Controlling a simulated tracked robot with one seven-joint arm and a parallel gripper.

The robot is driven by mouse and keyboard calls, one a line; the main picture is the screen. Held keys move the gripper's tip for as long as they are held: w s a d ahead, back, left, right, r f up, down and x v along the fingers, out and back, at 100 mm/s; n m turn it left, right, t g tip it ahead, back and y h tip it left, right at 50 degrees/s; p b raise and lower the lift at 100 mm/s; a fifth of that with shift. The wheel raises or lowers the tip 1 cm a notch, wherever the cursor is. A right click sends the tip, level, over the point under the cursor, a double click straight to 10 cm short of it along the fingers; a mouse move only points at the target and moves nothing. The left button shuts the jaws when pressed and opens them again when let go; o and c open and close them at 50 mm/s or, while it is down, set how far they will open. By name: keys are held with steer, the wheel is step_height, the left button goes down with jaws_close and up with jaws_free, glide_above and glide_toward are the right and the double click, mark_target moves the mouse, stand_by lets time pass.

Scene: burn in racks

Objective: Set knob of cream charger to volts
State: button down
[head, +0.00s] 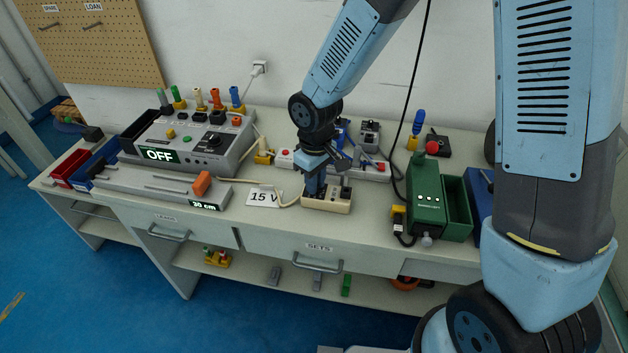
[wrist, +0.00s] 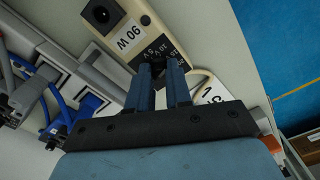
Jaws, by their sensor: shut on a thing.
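The cream charger (head: 340,204) lies on the bench near its front edge, below my arm. In the wrist view the cream charger (wrist: 98,12) shows a "90 W" label, a round socket and a dark panel with small volt marks. My gripper (head: 315,190) points down onto the charger, and in the wrist view its two fingers (wrist: 162,68) close in over the dark panel. The fingers are shut on the knob, which they mostly hide. I cannot read the knob's setting.
A power strip (head: 374,174) lies behind the charger. A green device (head: 426,200) stands to the right. Cables run around the charger.

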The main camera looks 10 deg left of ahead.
steer(key=shift+m, duration=0.6)
steer(key=c, duration=1)
jaws_free()
steer(key=shift+c, duration=0.2)
step_height(320, 180, up, 14)
steer(key=shift+f, duration=0.15)
steer(key=shift+w, duration=0.1)
